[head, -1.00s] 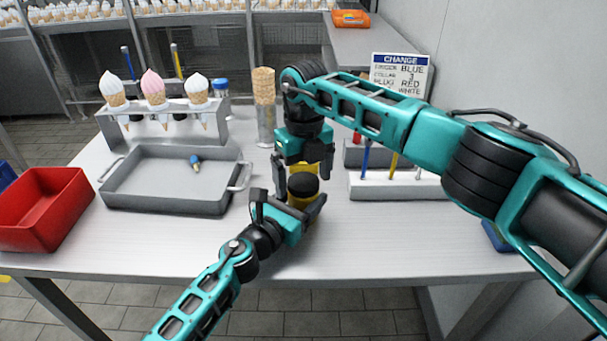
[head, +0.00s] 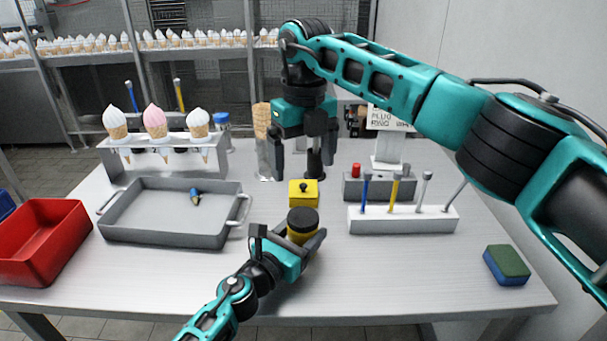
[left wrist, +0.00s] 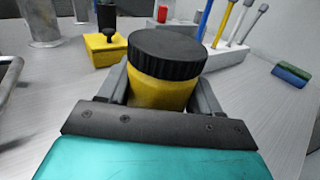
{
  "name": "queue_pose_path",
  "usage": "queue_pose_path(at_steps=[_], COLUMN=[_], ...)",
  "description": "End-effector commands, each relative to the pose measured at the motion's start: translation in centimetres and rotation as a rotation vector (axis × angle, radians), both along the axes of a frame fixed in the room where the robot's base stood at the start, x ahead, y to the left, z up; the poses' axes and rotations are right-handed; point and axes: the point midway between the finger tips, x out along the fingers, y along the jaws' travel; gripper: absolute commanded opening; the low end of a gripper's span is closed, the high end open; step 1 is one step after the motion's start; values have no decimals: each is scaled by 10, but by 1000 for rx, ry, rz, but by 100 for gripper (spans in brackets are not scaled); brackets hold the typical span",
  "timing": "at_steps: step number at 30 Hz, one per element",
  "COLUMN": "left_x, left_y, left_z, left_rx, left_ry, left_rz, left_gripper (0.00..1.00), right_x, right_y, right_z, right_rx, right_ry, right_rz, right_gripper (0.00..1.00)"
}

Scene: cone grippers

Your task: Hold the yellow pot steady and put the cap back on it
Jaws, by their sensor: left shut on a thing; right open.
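The yellow pot (head: 300,238) stands upright on the table near the front middle. Its black ribbed cap (head: 303,218) sits on top of it and looks level; the left wrist view shows the cap (left wrist: 167,52) over the yellow body (left wrist: 160,92) with no clear gap. My left gripper (head: 294,243) is shut around the pot's body, one finger on each side. My right gripper (head: 305,160) is open and empty, raised above and behind the pot, apart from the cap.
A yellow block with a black knob (head: 303,194) stands just behind the pot. A white rack (head: 400,222) with upright tools is to the right, a green and blue sponge (head: 506,266) farther right. A grey tray (head: 170,232) and red bin (head: 40,245) are left.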

Motion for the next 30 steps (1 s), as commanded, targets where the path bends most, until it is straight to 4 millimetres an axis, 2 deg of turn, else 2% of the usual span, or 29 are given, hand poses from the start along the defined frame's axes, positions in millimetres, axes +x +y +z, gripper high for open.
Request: queue_pose_path(at_steps=[9,10,18,26,30], left_x=[0,0,0,-1,-8], left_y=[1,1,0,1,6], left_z=[-3,-3,-1,0,0], left_rx=[4,4,2,1,2], left_ry=[3,3,1,1,1], left_rz=[1,1,0,0,1], left_gripper=[0,67,93,94,94], right_x=[0,0,0,0,0], right_y=[0,0,0,0,0], right_z=[2,2,2,2,4], right_rx=[0,1,0,0,0], right_ry=[1,0,1,1,1], right_rz=[0,0,0,0,0], right_gripper=[95,95,95,95,95])
